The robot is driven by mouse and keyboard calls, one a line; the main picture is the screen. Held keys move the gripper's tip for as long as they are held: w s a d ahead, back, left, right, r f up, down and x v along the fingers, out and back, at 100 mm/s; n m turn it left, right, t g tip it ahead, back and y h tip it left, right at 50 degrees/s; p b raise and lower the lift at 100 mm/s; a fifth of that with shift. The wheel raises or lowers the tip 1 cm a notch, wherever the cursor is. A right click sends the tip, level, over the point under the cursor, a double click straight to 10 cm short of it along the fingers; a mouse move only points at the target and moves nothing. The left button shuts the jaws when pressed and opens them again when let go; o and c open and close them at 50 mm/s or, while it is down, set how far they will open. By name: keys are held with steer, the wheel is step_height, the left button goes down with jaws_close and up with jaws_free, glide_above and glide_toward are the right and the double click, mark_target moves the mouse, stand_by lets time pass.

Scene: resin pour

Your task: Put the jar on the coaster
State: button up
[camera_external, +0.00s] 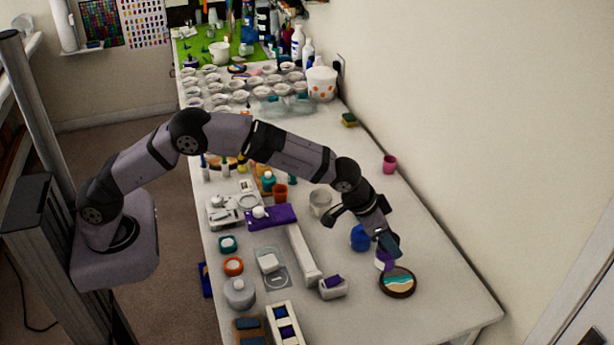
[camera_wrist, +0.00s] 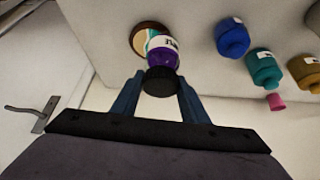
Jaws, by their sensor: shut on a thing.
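The jar (camera_wrist: 163,52) is purple with a white label and a black lid; in the external view its small purple and white body (camera_external: 384,262) shows below my gripper. My gripper (camera_external: 387,246) is shut on the jar, with its blue fingers (camera_wrist: 160,88) on either side of the black lid. The coaster (camera_external: 398,283) is round, with a dark rim and a beach picture, near the table's right edge. In the wrist view the jar partly hides the coaster (camera_wrist: 137,37). The jar is at the coaster's upper-left edge in the external view; I cannot tell whether they touch.
A blue jar (camera_external: 360,238) stands just left of my gripper. In the wrist view, a teal jar (camera_wrist: 264,68) and a yellow-brown jar (camera_wrist: 304,70) stand farther right. A grey-white box with a purple piece (camera_external: 332,288) lies left of the coaster. The table right of the coaster is clear.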

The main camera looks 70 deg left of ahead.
steer(key=shift+f+p, duration=0.45)
steer(key=shift+f, duration=1.05)
steer(key=shift+f, duration=0.2)
steer(key=o, duration=1.4)
steer(key=shift+r, duration=0.2)
steer(key=b+v, duration=0.4)
steer(key=v, duration=0.8)
